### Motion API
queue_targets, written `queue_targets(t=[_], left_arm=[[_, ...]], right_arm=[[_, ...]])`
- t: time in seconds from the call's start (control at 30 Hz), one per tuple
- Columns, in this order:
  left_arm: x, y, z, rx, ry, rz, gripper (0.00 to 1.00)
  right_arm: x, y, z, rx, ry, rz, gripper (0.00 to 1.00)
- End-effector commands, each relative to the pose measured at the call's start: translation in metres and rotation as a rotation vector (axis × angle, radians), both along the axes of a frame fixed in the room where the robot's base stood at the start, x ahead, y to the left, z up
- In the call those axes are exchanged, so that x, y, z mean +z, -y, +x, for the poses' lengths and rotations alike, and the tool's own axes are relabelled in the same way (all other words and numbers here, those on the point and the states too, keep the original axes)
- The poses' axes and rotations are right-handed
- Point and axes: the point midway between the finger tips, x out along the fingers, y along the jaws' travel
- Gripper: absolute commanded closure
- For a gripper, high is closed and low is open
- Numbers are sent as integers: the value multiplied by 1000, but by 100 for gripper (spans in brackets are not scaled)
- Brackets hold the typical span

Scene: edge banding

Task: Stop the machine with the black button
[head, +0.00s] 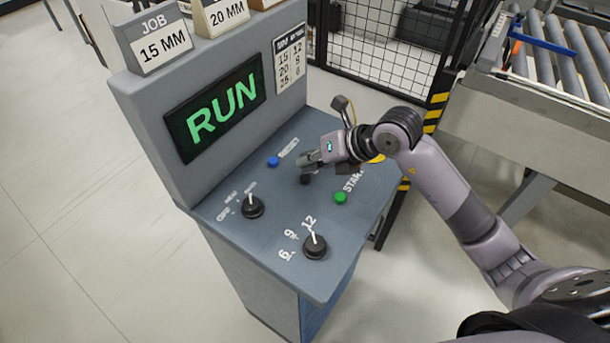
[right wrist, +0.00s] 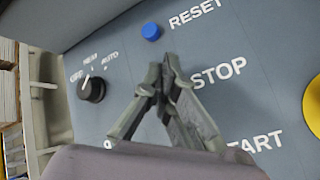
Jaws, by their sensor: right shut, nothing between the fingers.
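The console's screen (head: 213,108) reads RUN in green. The black button (head: 305,179) sits on the sloped panel between the blue and green buttons. My right gripper (head: 303,162) is shut and empty, close over the black button in the head view; I cannot tell whether it touches it. In the right wrist view the shut fingertips (right wrist: 166,68) are left of the STOP label (right wrist: 217,72), and the fingers hide the black button. My left gripper is not in view.
Nearby are the blue RESET button (head: 273,161), the green START button (head: 340,198) and two black knobs (head: 252,207) (head: 315,246). A yellow round part (right wrist: 313,106) is at the right wrist view's right edge. A mesh fence (head: 375,50) and roller conveyor (head: 550,70) stand behind.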

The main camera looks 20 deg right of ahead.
Motion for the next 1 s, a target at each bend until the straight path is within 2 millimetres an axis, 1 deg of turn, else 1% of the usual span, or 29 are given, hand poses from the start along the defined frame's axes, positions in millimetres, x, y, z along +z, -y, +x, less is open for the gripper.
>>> queue_targets(t=[0.3, 0.57, 1.0], left_arm=[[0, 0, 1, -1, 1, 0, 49], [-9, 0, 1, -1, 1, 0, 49], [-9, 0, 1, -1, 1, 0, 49]], right_arm=[[-1, 0, 0, 0, 0, 0, 100], [-9, 0, 0, 0, 0, 0, 100], [-9, 0, 0, 0, 0, 0, 100]])
